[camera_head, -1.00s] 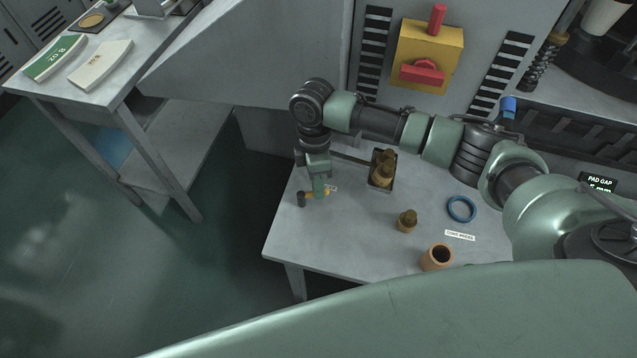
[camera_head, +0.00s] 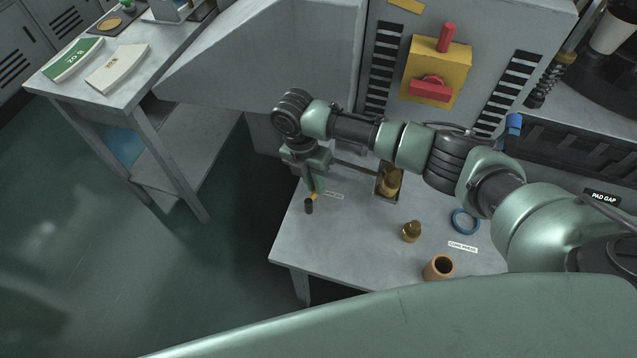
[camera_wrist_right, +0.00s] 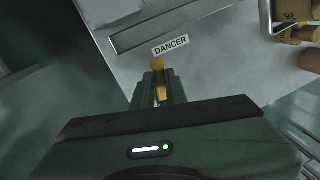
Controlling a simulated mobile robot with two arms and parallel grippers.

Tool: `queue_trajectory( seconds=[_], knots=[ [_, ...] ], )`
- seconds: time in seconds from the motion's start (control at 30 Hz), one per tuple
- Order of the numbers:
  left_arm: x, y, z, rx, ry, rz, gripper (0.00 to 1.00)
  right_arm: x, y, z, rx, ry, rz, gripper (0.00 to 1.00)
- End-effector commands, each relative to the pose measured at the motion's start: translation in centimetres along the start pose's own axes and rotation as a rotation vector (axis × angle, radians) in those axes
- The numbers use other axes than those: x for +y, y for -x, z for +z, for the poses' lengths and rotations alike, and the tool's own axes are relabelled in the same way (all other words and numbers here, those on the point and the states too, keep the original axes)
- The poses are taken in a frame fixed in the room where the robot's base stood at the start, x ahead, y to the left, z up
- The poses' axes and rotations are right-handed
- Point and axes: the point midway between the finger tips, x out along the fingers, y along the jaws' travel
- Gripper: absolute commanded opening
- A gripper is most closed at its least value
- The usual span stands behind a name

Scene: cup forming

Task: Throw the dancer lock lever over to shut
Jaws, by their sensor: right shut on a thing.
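The dancer lock lever is a small yellow lever (camera_head: 314,196) beside a short dark post (camera_head: 309,206) at the left edge of the grey table. In the right wrist view the lever (camera_wrist_right: 161,92) lies between my fingertips, with a rounded brass-coloured end beyond them. The white DANCER label (camera_wrist_right: 171,45) is just past it. My right gripper (camera_head: 315,190) reaches down over the lever and is shut on it; it also shows in the wrist view (camera_wrist_right: 160,88). The hand hides part of the lever in the head view. My left gripper is not in view.
A tray (camera_head: 388,197) of brass pieces, a loose brass weight (camera_head: 411,232), a blue ring (camera_head: 466,222) and an orange-brown cup (camera_head: 439,267) occupy the table (camera_head: 350,245). A yellow box with a red handle (camera_head: 437,75) is behind. Open floor lies left of the table.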

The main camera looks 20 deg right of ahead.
Motion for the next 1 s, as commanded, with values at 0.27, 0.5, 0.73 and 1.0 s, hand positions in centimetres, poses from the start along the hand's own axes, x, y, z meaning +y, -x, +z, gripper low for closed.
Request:
queue_trajectory(
  seconds=[0.27, 0.5, 0.73, 1.0],
  knots=[
    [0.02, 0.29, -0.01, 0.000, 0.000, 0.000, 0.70, 0.71, 0.30, -0.15, -0.030, 0.148, 0.003, 0.00],
    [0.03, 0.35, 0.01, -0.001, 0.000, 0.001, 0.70, 0.95, 0.33, -0.22, -0.041, 0.205, 0.004, 0.00],
    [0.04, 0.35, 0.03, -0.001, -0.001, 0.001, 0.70, 1.00, 0.33, -0.25, -0.043, 0.217, 0.004, 0.00],
    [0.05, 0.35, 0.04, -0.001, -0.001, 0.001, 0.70, 1.01, 0.34, -0.26, -0.043, 0.217, 0.005, 0.22]
  ],
)
